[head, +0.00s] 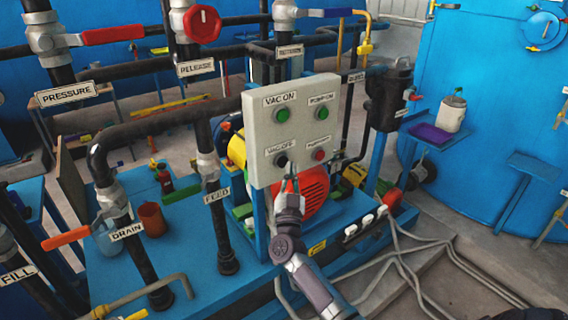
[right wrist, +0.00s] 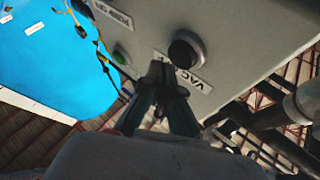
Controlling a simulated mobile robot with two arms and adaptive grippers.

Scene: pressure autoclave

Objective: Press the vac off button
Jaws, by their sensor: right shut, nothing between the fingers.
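The grey control box (head: 330,92) carries the VAC OFF button (head: 281,161), which is dark and sits at the lower left under its label. My right gripper (head: 289,186) is shut and empty, just below this button in the head view. In the right wrist view the black button (right wrist: 186,50) and part of a VAC label (right wrist: 190,80) show close to the shut fingertips (right wrist: 163,78). The fingertips appear beside the button, over the label's edge; I cannot tell whether they touch the box. My left gripper is not in view.
The box also has a green VAC ON button (head: 282,115), a green button (head: 321,113) at upper right and a red button (head: 319,154) at lower right. Black pipes (head: 150,127) with valves stand left. A blue tank (head: 500,110) stands right. Hoses (head: 415,250) cross the floor.

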